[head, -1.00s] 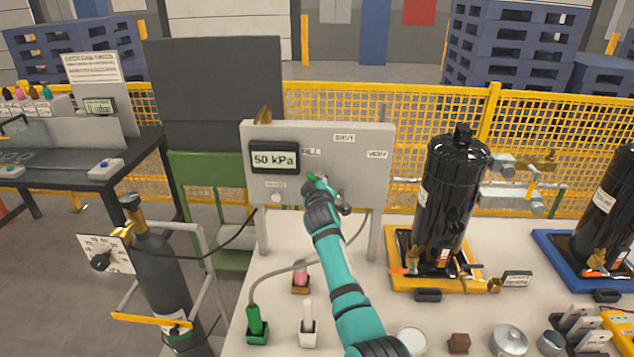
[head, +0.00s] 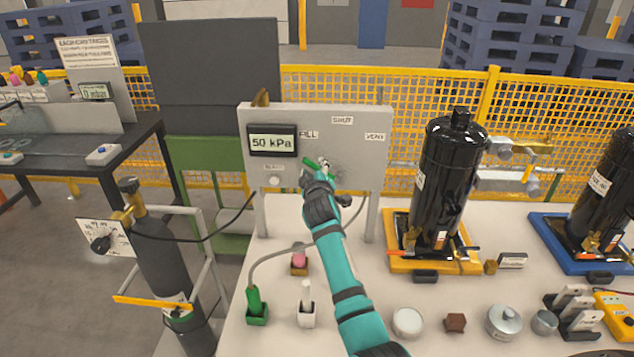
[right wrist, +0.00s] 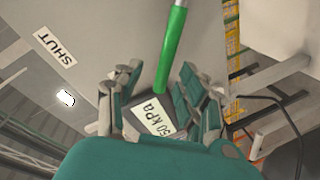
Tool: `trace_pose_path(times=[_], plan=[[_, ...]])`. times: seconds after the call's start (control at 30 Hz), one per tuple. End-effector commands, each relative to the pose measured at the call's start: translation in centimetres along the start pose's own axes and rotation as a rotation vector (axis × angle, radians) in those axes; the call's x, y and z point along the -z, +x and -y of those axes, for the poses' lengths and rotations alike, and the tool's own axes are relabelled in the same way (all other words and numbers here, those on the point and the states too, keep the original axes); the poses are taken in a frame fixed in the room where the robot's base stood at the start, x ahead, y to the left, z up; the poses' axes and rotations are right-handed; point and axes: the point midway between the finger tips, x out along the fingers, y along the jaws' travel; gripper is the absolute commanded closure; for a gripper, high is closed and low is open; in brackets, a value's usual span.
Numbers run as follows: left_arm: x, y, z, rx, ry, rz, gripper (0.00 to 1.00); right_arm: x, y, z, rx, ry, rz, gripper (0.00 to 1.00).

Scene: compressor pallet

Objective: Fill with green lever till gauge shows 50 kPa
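The grey panel (head: 348,112) carries a gauge (head: 272,141) that reads 50 kPa. The gauge also shows in the right wrist view (right wrist: 160,122). The green lever (head: 313,163) on the panel points up and left toward the FILL label (head: 309,134). My right gripper (head: 318,178) is at the lever and partly hides it and its pivot. In the right wrist view, the green lever (right wrist: 175,45) reaches down between the fingers of my right gripper (right wrist: 160,100). The fingers are spread, with gaps visible beside the lever. My left gripper is in neither view.
The SHUT label (head: 342,120) and VENT label (head: 375,137) are on the panel. A black compressor (head: 450,180) stands on a yellow tray (head: 400,262) to the right. A green plug (head: 256,306) with a grey hose stands at the front left. A gas cylinder (head: 165,265) stands left of the table.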

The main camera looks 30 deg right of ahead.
Motion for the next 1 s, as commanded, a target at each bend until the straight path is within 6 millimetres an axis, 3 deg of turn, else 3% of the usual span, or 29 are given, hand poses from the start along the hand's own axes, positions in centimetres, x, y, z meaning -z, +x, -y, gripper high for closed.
trace_pose_path(times=[0.2, 0.4, 0.8, 0.93, 1.0], plan=[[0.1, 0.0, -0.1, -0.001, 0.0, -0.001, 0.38, -0.1, -4.5, 0.1, 0.002, 0.001, 0.0, 0.6], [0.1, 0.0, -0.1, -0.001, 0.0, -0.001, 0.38, -0.1, -7.2, 0.1, 0.002, 0.0, 0.001, 0.6], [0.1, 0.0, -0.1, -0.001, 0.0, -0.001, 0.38, -0.1, -8.0, 0.1, 0.003, 0.0, 0.002, 0.6], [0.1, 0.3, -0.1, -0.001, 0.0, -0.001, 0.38, -0.6, -8.0, 0.3, 0.0, -0.047, 0.004, 0.77], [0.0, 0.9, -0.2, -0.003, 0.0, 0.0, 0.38, -1.4, -8.0, 0.6, -0.004, -0.153, 0.007, 0.86]])
